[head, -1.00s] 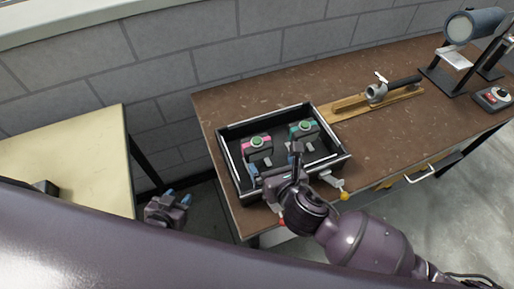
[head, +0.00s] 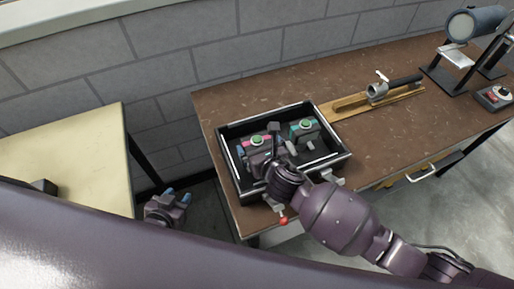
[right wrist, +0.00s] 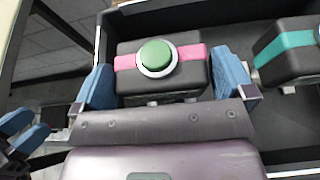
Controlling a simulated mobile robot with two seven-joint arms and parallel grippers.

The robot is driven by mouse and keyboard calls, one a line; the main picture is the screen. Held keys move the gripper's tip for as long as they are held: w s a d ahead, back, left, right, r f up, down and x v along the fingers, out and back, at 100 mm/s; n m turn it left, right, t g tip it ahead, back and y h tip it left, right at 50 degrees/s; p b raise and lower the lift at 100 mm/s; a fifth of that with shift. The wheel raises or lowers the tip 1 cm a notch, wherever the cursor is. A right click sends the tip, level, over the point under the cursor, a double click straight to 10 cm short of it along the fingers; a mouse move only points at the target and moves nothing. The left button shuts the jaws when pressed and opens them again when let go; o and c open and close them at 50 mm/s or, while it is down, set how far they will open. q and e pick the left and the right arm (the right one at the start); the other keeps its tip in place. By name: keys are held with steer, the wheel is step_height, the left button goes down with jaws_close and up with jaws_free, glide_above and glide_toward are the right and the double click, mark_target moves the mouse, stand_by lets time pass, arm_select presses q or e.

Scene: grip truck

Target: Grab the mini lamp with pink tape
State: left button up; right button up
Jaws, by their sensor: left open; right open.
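The mini lamp with pink tape (head: 257,141) sits in the left part of a black tray (head: 221,157). In the right wrist view the pink-taped lamp (right wrist: 190,57) is a dark box with a green round top. My right gripper (right wrist: 165,85) is open, with one blue finger on each side of this lamp. Whether the fingers touch it I cannot tell. In the head view my right gripper (head: 262,155) partly hides the lamp. My left gripper (head: 178,196) is open and empty, low in the gap left of the brown table.
A similar lamp with teal tape (head: 304,128) stands to the right in the same tray. The brown table (head: 270,96) also holds a wooden piece with a clamp (head: 376,92) and a lamp stand (head: 450,75). A pale table (head: 75,150) is at left.

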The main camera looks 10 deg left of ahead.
steer(key=shift+x, duration=0.8)
steer(key=c, duration=0.9)
steer(key=shift+r, duration=0.1)
